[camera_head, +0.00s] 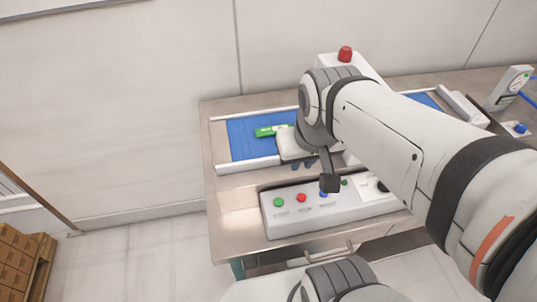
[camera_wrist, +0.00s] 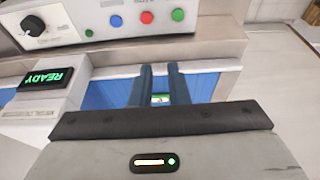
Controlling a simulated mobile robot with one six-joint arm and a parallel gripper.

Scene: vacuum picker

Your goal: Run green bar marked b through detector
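A green bar (camera_head: 270,130) with a pale label lies on the left part of the blue conveyor belt (camera_head: 240,143); its letter is too small to read. My gripper (camera_head: 304,165) is over the near side of the belt, right of the bar's visible end, and the arm hides part of that area. In the wrist view, the two dark fingers (camera_wrist: 160,70) stand apart, with a small green and white patch of the bar (camera_wrist: 160,99) showing in the gap. The detector housing (camera_head: 340,62) is mostly behind my arm. A display (camera_wrist: 48,78) reads READY.
A control box (camera_head: 290,217) with green, red and blue buttons sits on the metal table (camera_head: 235,225) at the near side. A red button (camera_head: 345,54) tops the housing. The belt (camera_head: 424,99) continues right of my arm. Cartons (camera_head: 20,262) stand at lower left.

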